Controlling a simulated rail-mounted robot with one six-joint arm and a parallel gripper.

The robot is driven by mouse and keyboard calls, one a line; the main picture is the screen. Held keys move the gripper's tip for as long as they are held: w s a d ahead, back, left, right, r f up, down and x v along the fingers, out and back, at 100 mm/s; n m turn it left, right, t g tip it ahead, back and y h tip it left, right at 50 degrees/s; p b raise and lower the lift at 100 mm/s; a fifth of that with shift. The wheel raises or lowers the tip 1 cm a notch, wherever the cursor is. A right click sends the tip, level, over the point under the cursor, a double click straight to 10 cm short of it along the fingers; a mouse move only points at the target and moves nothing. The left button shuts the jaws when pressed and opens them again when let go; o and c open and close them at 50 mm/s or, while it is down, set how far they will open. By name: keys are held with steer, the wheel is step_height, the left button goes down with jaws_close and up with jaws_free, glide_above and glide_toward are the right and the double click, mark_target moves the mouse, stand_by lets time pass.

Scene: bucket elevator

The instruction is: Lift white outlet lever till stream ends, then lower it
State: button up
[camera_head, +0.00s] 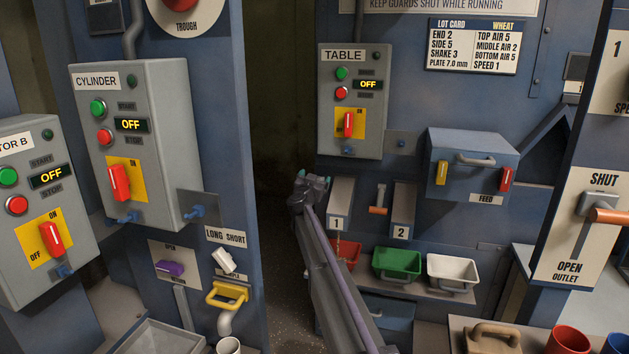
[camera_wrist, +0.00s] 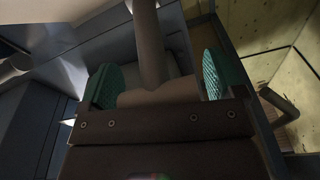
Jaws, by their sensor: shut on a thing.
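My gripper (camera_head: 312,186) is at the left side of the spout marked 1 (camera_head: 341,203). In the wrist view my gripper (camera_wrist: 158,88) has its green pads closed on the crossbar of a T-shaped lever (camera_wrist: 152,45). The lever looks dull grey-brown in shadow, with its stem running up from the bar. In the head view my gripper hides this lever. I cannot make out a clear stream under spout 1. A separate white-handled lever (camera_head: 224,260) under the LONG SHORT label is well left of my gripper.
An orange-handled lever (camera_head: 378,208) stands beside spout 2 (camera_head: 404,208). Red (camera_head: 348,250), green (camera_head: 397,263) and white bins (camera_head: 453,270) sit below. The FEED box (camera_head: 472,165) juts out at right. A dark gap lies left of my gripper.

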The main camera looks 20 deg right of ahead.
stand_by(0.7)
steer(key=o, duration=1)
steer(key=shift+f, duration=0.1)
steer(key=b+v, duration=0.1)
steer(key=v, duration=0.9)
steer(key=shift+s+a, duration=0.1)
steer(key=shift+s, duration=0.25)
